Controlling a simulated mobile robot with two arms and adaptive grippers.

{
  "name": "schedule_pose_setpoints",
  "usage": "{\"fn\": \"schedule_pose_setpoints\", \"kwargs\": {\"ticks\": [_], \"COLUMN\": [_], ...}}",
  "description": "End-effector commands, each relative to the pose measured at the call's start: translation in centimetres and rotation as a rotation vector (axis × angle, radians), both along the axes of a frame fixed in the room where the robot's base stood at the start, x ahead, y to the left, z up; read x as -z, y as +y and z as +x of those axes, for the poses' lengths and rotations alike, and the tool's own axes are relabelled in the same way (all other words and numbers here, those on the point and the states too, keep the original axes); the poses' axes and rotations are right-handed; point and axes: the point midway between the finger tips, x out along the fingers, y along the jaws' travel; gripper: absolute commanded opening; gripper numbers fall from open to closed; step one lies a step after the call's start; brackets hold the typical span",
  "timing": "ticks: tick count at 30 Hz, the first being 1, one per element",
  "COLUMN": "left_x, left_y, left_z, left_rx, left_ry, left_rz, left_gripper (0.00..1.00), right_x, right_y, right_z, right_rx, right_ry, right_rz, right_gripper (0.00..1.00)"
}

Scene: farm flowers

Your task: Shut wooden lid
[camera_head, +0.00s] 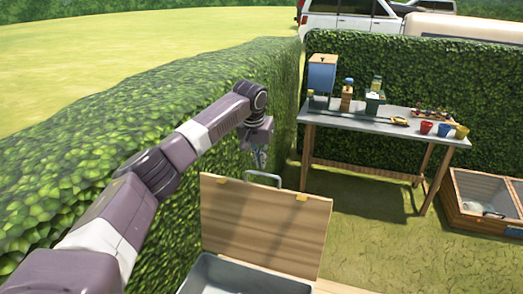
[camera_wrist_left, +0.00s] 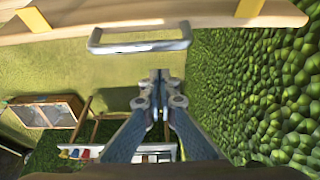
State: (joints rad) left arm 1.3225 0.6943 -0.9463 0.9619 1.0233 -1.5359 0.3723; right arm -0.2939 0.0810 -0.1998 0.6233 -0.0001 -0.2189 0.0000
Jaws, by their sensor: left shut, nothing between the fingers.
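The wooden lid (camera_head: 265,225) stands open and nearly upright on a box with a grey inside (camera_head: 240,278), at the bottom middle of the head view. A metal handle (camera_head: 263,176) sticks up from its top edge, between two yellow fittings. My left gripper (camera_head: 261,160) is just above and beyond the lid's top edge, near the handle. In the left wrist view the left gripper (camera_wrist_left: 160,76) is shut and empty, with the handle (camera_wrist_left: 140,38) and the lid's edge (camera_wrist_left: 150,20) apart from its tips. My right gripper is out of view.
A hedge (camera_head: 120,125) runs close along the left, beside my arm. A grey table (camera_head: 385,125) with pots and tools stands at the back right. A second wooden box (camera_head: 462,215) with a clear top sits at the right edge. Grass between is clear.

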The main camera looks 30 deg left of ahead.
Motion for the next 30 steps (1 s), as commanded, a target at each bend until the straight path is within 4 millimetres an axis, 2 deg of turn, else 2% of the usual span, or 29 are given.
{"fn": "schedule_pose_setpoints", "kwargs": {"ticks": [2,5,12,22,30], "left_x": [-0.2,-0.2,-0.1,-0.1,0.2], "left_y": [-0.1,-0.2,-0.5,-0.5,-0.4], "left_z": [-0.7,-1.4,-2.2,-2.3,-2.0], "left_rx": [0.001,-0.001,0.0,0.0,-0.001], "left_ry": [0.002,0.001,0.0,0.001,-0.03], "left_rz": [0.002,0.003,0.0,0.001,0.01], "left_gripper": [0.0,0.0,0.0,0.0,0.0], "right_x": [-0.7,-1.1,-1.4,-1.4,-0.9], "right_y": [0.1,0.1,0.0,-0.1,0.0], "right_z": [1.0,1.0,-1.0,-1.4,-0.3], "right_rx": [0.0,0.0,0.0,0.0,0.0], "right_ry": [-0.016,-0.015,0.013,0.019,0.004], "right_rz": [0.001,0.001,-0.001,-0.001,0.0], "right_gripper": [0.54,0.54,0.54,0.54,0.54]}}
